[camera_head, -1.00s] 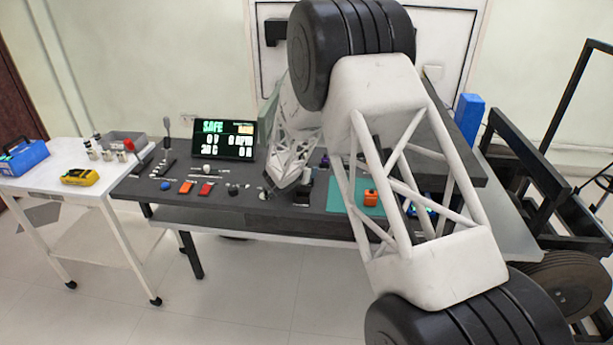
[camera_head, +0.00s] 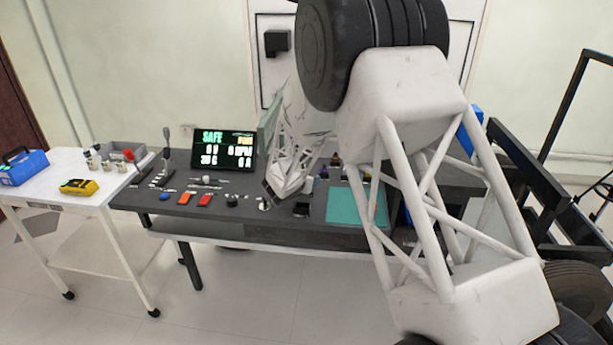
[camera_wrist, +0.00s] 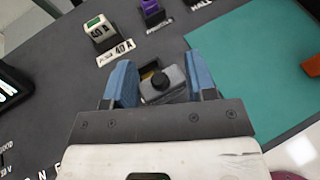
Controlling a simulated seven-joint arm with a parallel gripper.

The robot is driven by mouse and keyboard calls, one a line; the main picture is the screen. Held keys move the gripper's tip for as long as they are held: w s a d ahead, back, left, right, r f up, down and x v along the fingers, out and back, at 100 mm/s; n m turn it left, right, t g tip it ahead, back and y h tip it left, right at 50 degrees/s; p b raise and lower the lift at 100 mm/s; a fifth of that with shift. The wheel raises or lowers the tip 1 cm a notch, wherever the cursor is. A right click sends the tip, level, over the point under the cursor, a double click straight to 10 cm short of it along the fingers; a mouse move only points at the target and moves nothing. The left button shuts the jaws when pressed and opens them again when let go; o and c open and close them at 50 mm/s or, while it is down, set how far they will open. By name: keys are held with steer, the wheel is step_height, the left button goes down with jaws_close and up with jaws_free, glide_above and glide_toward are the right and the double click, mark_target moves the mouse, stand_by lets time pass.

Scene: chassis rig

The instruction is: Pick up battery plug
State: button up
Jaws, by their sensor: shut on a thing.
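My gripper (camera_wrist: 162,83) shows in the wrist view with its two blue fingers over the dark bench. Between the fingers is a grey block with a round black knob, which I take to be the battery plug (camera_wrist: 174,92). The gripper is shut on it. A dark and yellow patch shows just behind the block. I cannot tell whether the plug is clear of the bench. In the head view the fingers and the plug cannot be made out behind my arm.
A teal mat (camera_wrist: 255,80) lies to the right, with an orange piece (camera_wrist: 313,66) on it. A 40 A block (camera_wrist: 99,31) and a purple part (camera_wrist: 152,13) stand beyond the gripper. A lit display (camera_head: 224,148) and coloured buttons (camera_head: 186,198) are on the bench's left.

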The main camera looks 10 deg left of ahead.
steer(key=s+d+r, duration=0.1)
steer(key=s+d, duration=0.2)
steer(key=s, duration=0.7)
steer(key=shift+s+d, duration=0.25)
steer(key=shift+s, duration=0.1)
stand_by(0.3)
steer(key=s+d, duration=0.3)
steer(key=d, duration=0.9)
steer(key=shift+d+r, duration=0.25)
steer(key=shift+r, duration=0.1)
glide_above(345, 198)
steer(key=shift+f, duration=0.75)
steer(key=shift+f, duration=0.1)
steer(key=shift+f, duration=1.65)
steer(key=shift+f, duration=0.15)
